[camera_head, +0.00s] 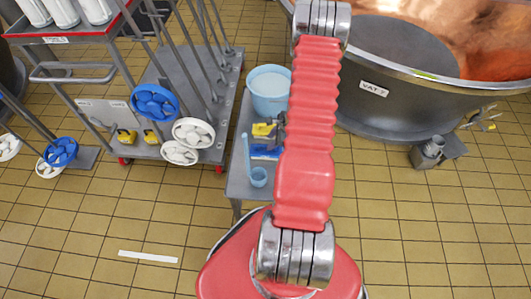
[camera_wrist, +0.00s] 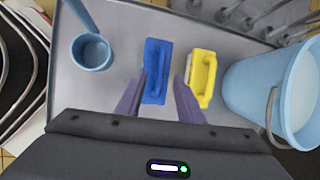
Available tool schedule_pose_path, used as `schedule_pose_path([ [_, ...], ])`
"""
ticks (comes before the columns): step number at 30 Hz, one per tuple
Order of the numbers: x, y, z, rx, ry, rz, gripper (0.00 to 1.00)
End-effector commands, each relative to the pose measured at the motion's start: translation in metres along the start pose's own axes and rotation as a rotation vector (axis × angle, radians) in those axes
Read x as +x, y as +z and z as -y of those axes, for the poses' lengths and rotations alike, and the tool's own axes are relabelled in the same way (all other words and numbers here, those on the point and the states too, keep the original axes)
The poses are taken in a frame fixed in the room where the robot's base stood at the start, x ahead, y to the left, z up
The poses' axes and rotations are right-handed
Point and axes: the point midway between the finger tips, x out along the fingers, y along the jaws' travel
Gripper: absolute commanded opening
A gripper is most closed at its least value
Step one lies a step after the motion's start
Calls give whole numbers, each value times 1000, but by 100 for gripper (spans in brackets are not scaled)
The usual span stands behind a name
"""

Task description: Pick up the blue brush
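The blue brush (camera_wrist: 158,62) lies on a grey table in the wrist view, in the middle of the picture. It also shows in the head view (camera_head: 264,152), partly hidden behind my arm. My gripper (camera_wrist: 160,78) is open and empty in the wrist view. Its two purple-grey fingers point towards the brush, one on each side of its near part in the picture. I cannot tell how high the fingertips are above the table. The yellow brush (camera_wrist: 203,72) lies just right of the blue one, close to the right finger.
A blue ladle (camera_wrist: 91,51) lies left of the brushes, and a blue bucket (camera_wrist: 278,95) stands right. The grey table (camera_head: 236,181) stands between a trolley (camera_head: 103,85) with tools and a copper vat (camera_head: 390,85). Tiled floor is clear in front.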

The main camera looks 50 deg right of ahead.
Motion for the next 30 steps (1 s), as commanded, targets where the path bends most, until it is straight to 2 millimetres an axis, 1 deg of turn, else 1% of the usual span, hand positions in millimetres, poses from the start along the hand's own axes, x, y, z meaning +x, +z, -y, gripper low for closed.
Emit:
schedule_pose_path([
  [6, 26, -1, -1, 1, 2, 0, 34],
  [9, 36, -1, -1, -1, 2, 0, 34],
  [12, 41, -1, 0, 0, 1, 0, 34],
  [29, 42, -2, 0, 0, 0, 0, 34],
  [30, 42, -2, 0, 0, 0, 0, 33],
])
